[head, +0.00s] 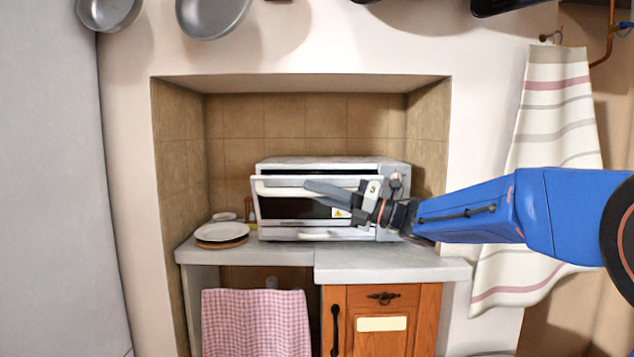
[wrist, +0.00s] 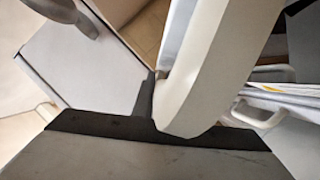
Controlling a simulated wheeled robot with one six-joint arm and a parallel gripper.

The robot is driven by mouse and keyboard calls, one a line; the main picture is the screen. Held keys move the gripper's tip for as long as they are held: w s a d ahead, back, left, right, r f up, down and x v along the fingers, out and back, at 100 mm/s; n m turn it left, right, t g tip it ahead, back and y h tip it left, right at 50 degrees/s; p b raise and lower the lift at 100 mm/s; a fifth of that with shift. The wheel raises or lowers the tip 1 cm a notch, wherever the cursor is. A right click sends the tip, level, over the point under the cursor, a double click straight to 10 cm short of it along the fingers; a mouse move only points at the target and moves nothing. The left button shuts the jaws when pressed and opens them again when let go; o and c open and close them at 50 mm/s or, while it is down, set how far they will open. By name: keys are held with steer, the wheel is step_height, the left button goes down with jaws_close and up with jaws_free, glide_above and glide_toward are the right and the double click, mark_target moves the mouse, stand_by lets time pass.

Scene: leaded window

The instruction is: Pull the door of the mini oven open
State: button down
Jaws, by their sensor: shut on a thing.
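The mini oven (head: 394,212) is a white box on the counter in the tiled alcove. Its door (head: 268,212) has a dark window and leans out a little at the top, with a dark gap above it. The pale handle (head: 278,189) runs along the door's upper part. My gripper (head: 312,189) reaches in from the right and is shut on the handle. In the wrist view the handle (wrist: 218,65) is a thick pale bar, with its end against the dark finger pads. My gripper hides the handle's middle and right part in the head view.
Plates (head: 222,232) are stacked left of the oven. The counter (head: 390,262) has a bare strip in front of it. A checked cloth (head: 257,322) and a wooden cabinet (head: 382,295) are below. Pans (head: 212,14) hang above, and a striped towel (head: 548,120) hangs at the right.

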steer(key=s+f+n+g+y, duration=0.1)
steer(key=s+f+n+g, duration=0.1)
steer(key=s+f+n, duration=0.2)
steer(key=shift+s+f+n+g+y, duration=0.3)
steer(key=shift+s+f+n+y, duration=0.1)
steer(key=shift+f+n, duration=1.45)
steer(key=shift+f+m, duration=0.25)
steer(key=shift+f, duration=0.05)
